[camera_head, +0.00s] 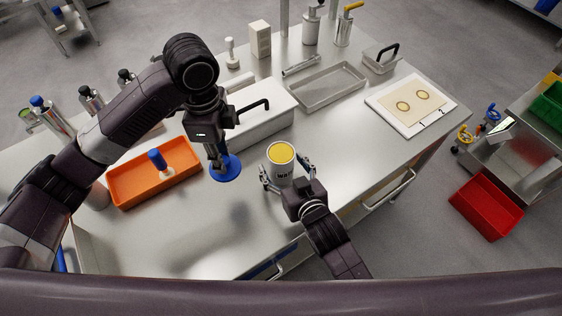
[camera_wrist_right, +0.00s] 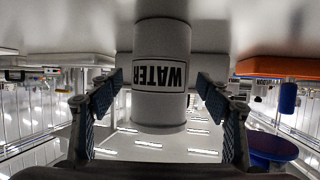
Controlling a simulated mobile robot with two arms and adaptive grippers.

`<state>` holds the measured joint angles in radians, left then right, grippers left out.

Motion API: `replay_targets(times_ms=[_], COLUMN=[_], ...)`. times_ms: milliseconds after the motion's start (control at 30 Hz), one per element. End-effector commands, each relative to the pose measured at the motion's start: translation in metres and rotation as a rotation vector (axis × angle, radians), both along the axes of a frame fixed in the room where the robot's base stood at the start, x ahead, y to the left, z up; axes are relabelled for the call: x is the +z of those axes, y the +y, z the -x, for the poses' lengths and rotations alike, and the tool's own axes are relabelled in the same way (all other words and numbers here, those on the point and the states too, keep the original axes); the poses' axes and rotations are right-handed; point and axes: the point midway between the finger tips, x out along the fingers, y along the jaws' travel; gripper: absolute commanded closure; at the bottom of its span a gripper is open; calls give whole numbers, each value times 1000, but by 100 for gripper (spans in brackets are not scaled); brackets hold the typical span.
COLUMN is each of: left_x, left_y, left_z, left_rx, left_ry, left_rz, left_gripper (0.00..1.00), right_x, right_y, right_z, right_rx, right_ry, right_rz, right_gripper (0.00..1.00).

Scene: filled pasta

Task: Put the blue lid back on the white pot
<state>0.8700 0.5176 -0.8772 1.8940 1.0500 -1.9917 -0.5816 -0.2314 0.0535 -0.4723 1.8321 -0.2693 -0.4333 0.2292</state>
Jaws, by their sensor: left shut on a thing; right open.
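The white pot (camera_head: 281,166) is labelled WATER, stands upright on the steel table and shows a yellow round top. It also shows upside down in the right wrist view (camera_wrist_right: 161,60). The blue lid (camera_head: 229,172) is a flat disc held in the air to the left of the pot. My left gripper (camera_head: 218,158) points down and is shut on the lid; the exact grip is partly hidden. The lid's disc also shows in the right wrist view (camera_wrist_right: 272,148). My right gripper (camera_head: 284,170) is open, with one finger on each side of the pot; contact is unclear.
An orange tray (camera_head: 125,195) with a blue-topped item (camera_head: 157,161) stands left of the lid. A white box (camera_head: 260,127) with a black handle stands behind. A metal tray (camera_head: 325,90) and a white board (camera_head: 411,105) lie farther right. The table front is clear.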

Motion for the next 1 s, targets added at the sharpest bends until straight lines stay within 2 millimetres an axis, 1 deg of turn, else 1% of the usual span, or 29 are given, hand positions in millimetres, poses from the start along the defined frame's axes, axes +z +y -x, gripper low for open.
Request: replay_targets(times_ms=[33, 133, 500, 1000], left_x=[1, 1, 1, 1], left_y=[0, 0, 0, 0], left_z=[0, 0, 0, 0], left_rx=[0, 0, 0, 0], left_ry=[0, 0, 0, 0], left_rz=[0, 0, 0, 0], left_gripper=[98, 98, 98, 98], right_x=[-1, -5, -6, -6], right_y=[3, 5, 5, 5], right_z=[-5, -10, -11, -11], right_rx=[0, 1, 1, 1], right_ry=[-1, 0, 1, 1], right_rz=[0, 0, 0, 0], right_gripper=[30, 30, 30, 85])
